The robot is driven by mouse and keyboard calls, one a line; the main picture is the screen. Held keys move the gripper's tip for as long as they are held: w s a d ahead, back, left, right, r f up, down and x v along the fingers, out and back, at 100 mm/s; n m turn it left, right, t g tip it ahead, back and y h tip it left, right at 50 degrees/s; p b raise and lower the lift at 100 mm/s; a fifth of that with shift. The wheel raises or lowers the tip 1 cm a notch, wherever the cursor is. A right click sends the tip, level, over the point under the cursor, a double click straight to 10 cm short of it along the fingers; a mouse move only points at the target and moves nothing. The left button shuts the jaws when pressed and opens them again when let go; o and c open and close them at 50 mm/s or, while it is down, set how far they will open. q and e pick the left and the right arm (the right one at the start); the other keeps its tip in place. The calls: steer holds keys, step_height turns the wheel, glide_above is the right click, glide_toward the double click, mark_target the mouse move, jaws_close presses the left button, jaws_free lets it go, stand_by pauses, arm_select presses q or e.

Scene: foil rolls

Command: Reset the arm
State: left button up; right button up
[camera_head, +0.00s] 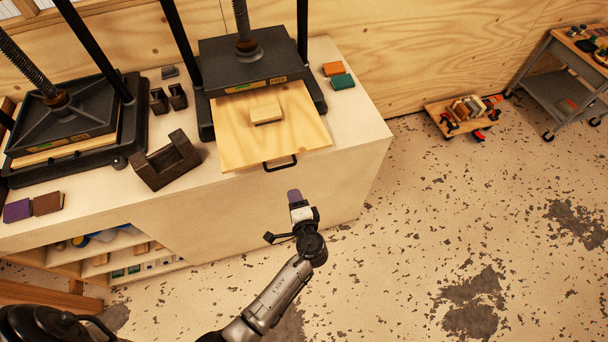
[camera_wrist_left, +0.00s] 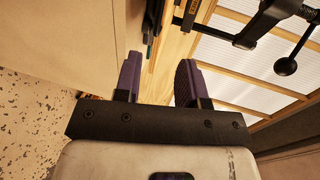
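My left arm comes in from the bottom of the head view, in front of the workbench. My left gripper (camera_head: 295,196) is in front of the bench and close below the handle of the wooden board in the picture. In the left wrist view my left gripper (camera_wrist_left: 158,78) shows two purple fingers with a clear gap and nothing between them. My right gripper is in neither view.
A wooden board (camera_head: 240,145) with a small block (camera_head: 266,113) sticks out from the middle press (camera_head: 252,62). Another press (camera_head: 62,118) stands at left, beside a dark angled block (camera_head: 166,160). A low cart (camera_head: 440,112) and a trolley (camera_head: 560,88) stand at right. The right floor is mostly clear.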

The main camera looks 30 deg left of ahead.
arm_select(q)
steer(key=s+d+r+n+g+h, duration=0.2)
steer(key=s+r+n+h, duration=0.15)
steer(key=s+h, duration=0.25)
steer(key=s+d+r+n+g+h, duration=0.2)
steer(key=s+r+n+h, duration=0.15)
steer(key=s+h, duration=0.25)
steer(key=s+a+f+g, duration=0.1)
steer(key=s+f, duration=0.2)
steer(key=s, duration=0.5)
steer(key=s+a+f+g, duration=0.2)
steer(key=s, duration=0.5)
step_height(320, 180, up, 17)
steer(key=p, duration=1.7)
steer(key=shift+d+m, duration=0.2)
steer(key=shift+m, duration=0.1)
